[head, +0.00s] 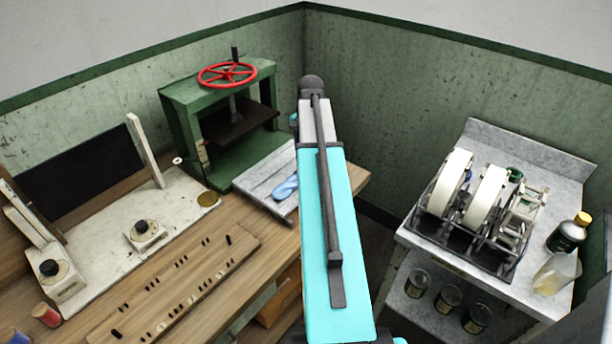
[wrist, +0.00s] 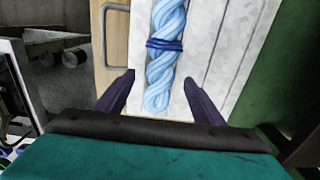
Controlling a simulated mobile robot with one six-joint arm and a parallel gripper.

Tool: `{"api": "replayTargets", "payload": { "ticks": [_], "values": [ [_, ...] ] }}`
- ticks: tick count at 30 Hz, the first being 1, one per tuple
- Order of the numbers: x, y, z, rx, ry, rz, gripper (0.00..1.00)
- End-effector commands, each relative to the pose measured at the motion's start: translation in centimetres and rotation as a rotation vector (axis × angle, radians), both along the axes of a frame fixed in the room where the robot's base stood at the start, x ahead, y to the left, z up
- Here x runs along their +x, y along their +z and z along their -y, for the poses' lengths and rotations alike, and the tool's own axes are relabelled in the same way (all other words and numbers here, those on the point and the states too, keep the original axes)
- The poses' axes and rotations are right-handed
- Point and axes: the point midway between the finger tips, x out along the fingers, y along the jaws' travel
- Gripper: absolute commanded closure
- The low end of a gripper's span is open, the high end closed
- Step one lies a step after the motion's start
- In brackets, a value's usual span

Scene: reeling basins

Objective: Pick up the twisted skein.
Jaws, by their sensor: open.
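The twisted skein (wrist: 166,67) is light blue and white, with a dark blue tie around it. In the wrist view it lies lengthwise on a pale grey board and runs out of the top edge. In the head view part of the skein (head: 285,187) shows on the pale board (head: 259,184) beside the green press; my arm hides the rest. My gripper (wrist: 162,82) is open in the wrist view. Its dark fingers point toward the skein, one on each side of its near end, with nothing between them gripped. I cannot tell the height of the fingertips above the board.
A green press (head: 183,113) with a red handwheel (head: 227,75) stands behind the board. A wooden bench (head: 237,241) carries a white-based device (head: 112,246) and a pegged strip. At right, a grey stand (head: 549,160) holds a machine with white wheels (head: 489,193) and bottles.

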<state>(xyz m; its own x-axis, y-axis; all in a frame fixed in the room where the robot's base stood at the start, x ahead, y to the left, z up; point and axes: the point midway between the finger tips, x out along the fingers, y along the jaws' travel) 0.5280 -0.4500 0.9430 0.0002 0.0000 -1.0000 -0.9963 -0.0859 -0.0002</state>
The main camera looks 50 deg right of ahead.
Motion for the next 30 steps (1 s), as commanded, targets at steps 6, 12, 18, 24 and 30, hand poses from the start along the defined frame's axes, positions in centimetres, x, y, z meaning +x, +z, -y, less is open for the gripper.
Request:
{"api": "replayTargets", "payload": {
  "ticks": [6,12,18,24,30],
  "values": [
    [0.0,-1.7,0.0,0.0,0.0,0.0,0.38],
    [0.0,-1.8,0.0,0.0,-0.001,0.0,0.38],
    [-0.1,-1.8,0.0,0.0,-0.001,0.0,0.38],
    [-0.1,-1.8,0.1,0.0,-0.001,0.0,0.38],
    [-0.1,-1.8,0.1,0.0,-0.001,0.0,0.61]
  ]
}}
